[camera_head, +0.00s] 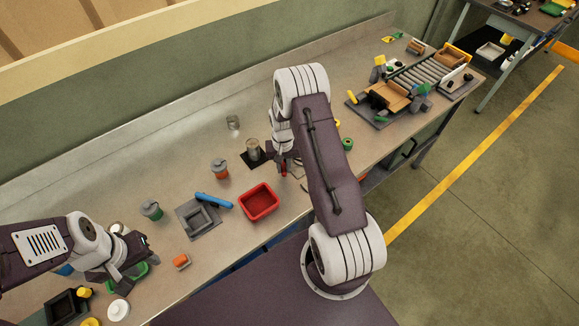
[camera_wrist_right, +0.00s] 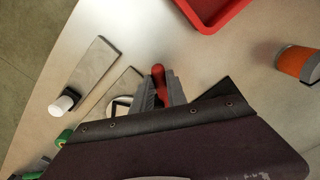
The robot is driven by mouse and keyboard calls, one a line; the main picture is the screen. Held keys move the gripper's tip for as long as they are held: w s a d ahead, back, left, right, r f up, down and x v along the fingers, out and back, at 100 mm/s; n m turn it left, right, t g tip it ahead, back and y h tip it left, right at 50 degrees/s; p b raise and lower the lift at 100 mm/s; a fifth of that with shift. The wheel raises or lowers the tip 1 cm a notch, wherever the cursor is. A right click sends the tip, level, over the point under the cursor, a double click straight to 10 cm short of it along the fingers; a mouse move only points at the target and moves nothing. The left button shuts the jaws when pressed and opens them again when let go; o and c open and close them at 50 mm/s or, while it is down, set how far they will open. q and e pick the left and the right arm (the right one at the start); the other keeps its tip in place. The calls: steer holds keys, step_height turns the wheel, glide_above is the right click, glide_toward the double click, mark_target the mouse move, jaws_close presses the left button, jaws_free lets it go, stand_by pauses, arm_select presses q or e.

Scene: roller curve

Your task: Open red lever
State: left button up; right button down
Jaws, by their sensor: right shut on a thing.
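The red lever (camera_wrist_right: 158,78) shows in the right wrist view between the two fingers of my right gripper (camera_wrist_right: 161,92), which is shut on it. Its rounded end sticks out past the fingertips, and its base is hidden by the gripper. In the head view a small red part of the lever (camera_head: 284,171) shows below my right wrist, and the arm hides most of the area around it.
A red bin (camera_head: 259,201) stands left of my right arm. A grey fixture (camera_head: 199,218), a blue bar (camera_head: 214,200) and an orange jar (camera_head: 219,169) are close by. A roller conveyor (camera_head: 418,74) stands at the far right. In the wrist view, a grey plate (camera_wrist_right: 85,75) lies left.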

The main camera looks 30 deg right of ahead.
steer(key=shift+w+a+m, duration=0.2)
steer(key=shift+a+m, duration=0.2)
steer(key=c, duration=1.5)
jaws_free()
steer(key=shift+o, duration=0.9)
steer(key=shift+a, duration=0.1)
steer(key=shift+w+r+b, duration=0.1)
steer(key=shift+r+b, duration=0.2)
steer(key=shift+r, duration=0.05)
step_height(320, 180, up, 8)
steer(key=b, duration=0.2)
steer(key=shift+r, duration=0.2)
